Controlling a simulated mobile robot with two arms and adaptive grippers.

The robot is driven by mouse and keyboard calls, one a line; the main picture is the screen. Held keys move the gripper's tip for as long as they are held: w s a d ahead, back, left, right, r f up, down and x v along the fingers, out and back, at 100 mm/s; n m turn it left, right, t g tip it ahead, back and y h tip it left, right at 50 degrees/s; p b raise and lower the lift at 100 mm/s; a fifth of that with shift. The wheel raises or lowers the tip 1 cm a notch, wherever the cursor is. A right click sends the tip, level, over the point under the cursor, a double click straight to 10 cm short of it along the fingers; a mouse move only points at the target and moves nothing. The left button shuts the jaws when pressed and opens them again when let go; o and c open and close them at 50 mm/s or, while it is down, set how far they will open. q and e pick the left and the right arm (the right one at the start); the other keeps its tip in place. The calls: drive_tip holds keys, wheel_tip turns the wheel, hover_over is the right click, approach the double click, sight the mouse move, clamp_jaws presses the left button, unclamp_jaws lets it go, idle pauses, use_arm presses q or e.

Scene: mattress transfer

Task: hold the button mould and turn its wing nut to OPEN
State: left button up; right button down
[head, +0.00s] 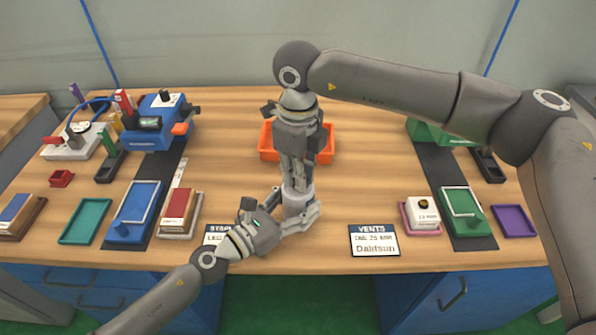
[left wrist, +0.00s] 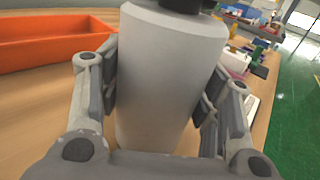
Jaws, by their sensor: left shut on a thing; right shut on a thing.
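The button mould (head: 296,204), a light grey cylinder, stands upright near the front middle of the table. In the left wrist view the mould (left wrist: 170,75) fills the middle, with a finger on either side. My left gripper (head: 305,213) comes in low from the left and is shut around its body. My right gripper (head: 297,182) points straight down from above and is shut at the mould's top. The wing nut is hidden by the right gripper's fingers, so its turn and any OPEN mark cannot be read. A dark part shows at the top edge of the left wrist view.
An orange tray (head: 268,155) stands behind the mould. A VENTS sign (head: 374,240) lies to the right and another sign (head: 217,236) to the left, partly behind my left arm. Blue (head: 136,212) and green (head: 461,211) fixtures stand at the sides.

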use_arm(q)
drive_tip(key=shift+r, duration=0.1)
use_arm(e)
drive_tip(key=n, duration=0.5)
drive_tip(key=shift+w+n, duration=0.1)
drive_tip(key=shift+n, duration=0.2)
drive_tip(key=shift+d, duration=0.1)
idle(0.3)
drive_tip(key=c, duration=1.5)
unclamp_jaws()
drive_tip(key=shift+r, duration=0.1)
wheel_tip(320, 180, up, 12)
drive_tip(key=shift+f, duration=0.1)
use_arm(q)
drive_tip(key=o, duration=1.6)
